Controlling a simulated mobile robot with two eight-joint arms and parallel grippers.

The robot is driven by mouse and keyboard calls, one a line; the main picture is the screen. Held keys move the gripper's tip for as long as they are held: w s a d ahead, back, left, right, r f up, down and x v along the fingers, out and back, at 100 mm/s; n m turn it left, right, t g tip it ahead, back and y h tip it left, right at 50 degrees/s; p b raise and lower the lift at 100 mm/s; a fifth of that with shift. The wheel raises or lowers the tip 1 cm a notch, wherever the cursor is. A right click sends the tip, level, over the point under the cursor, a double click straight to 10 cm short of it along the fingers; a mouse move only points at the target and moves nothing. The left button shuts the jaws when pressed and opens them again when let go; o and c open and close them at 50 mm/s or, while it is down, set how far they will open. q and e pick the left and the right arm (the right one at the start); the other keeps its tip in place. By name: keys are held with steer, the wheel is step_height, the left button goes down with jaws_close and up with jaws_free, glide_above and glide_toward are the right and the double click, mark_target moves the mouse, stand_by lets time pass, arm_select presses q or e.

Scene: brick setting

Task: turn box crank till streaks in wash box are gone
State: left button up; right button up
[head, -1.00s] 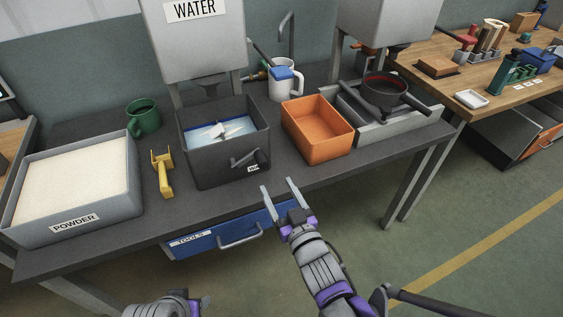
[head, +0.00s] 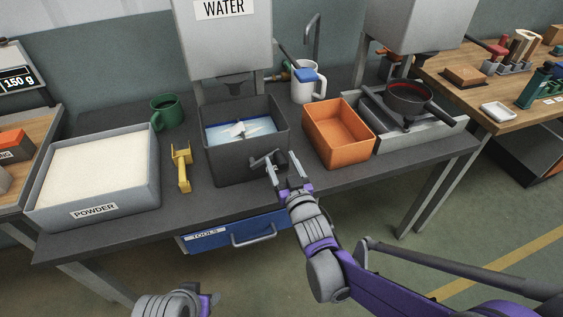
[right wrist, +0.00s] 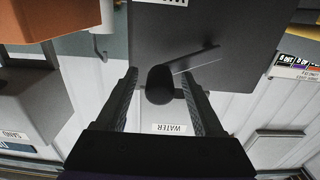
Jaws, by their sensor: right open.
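The dark grey wash box (head: 235,168) stands on the bench under the water tank. Its blue liquid shows pale, whitish streaks (head: 262,124) around a white paddle (head: 238,130). The box crank (head: 262,160) sticks out of the front wall. My right gripper (head: 283,166) is open at the crank handle. In the right wrist view, the dark crank knob (right wrist: 160,84) lies between the two spread fingers, which are not closed on it. My left gripper (head: 205,303) only partly shows at the bottom edge; its jaws cannot be made out.
A powder tray (head: 90,205), a yellow scoop (head: 183,168) and a green mug (head: 166,112) are left of the box. An orange bin (head: 338,145) stands close on its right. A white jug (head: 305,84) is behind. A blue tools drawer (head: 215,237) is below the bench top.

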jaws_close()
stand_by(1.3)
